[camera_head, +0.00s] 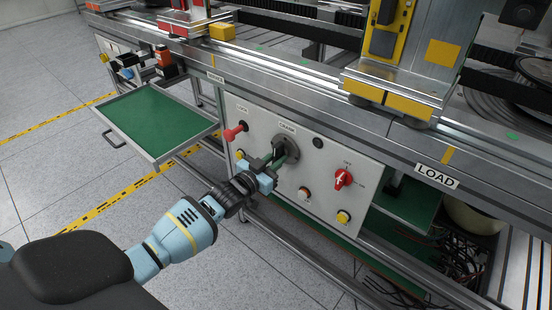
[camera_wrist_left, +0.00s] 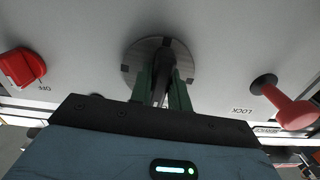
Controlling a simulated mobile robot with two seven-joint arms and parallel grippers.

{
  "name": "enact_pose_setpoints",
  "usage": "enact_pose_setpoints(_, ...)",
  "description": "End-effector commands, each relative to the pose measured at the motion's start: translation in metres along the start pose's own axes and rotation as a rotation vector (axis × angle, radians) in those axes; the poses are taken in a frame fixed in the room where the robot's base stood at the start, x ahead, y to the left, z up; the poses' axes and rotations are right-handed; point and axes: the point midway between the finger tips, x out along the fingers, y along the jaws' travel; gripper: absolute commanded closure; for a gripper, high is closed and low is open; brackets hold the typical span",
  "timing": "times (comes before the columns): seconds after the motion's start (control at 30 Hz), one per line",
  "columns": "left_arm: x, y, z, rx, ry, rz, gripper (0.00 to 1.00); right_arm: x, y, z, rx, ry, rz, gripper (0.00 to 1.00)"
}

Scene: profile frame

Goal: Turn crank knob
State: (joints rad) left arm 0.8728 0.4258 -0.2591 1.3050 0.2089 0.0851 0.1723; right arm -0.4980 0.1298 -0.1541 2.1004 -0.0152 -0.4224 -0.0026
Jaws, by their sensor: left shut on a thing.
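The crank knob (camera_head: 292,143) is a dark grey round hub on the white control panel, under a label that appears to read CRANK. My left gripper (camera_head: 282,160) is at the knob, reaching in from the lower left, its fingers pointing at the panel. In the left wrist view, the knob's grey disc (camera_wrist_left: 133,62) lies straight ahead. My right gripper is in neither view.
A red lock lever (camera_head: 234,132) sticks out left of the knob. A red rotary switch (camera_head: 343,179) and a yellow button (camera_head: 343,217) are to the right. A green-lined drawer (camera_head: 150,121) stands open at the left. The floor in front is clear.

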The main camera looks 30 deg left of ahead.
Motion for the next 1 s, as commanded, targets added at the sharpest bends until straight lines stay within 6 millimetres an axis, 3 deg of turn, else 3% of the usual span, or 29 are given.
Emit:
enact_pose_setpoints(0.33, 0.0000, -0.0015, 0.0000, 0.124, -0.001, -0.001, 1.00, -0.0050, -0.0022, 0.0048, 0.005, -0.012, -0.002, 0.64)
enact_pose_setpoints(0.83, 0.0000, -0.0016, -0.0002, 0.142, 0.001, -0.001, 1.00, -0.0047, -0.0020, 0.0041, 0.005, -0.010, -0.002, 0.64)
enact_pose_setpoints(0.87, 0.0000, -0.0016, -0.0003, 0.142, 0.001, 0.000, 0.81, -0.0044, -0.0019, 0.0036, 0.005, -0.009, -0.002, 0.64)
enact_pose_setpoints(1.0, 0.0000, -0.0016, -0.0003, 0.141, 0.001, 0.000, 0.62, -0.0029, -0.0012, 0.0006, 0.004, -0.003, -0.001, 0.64)
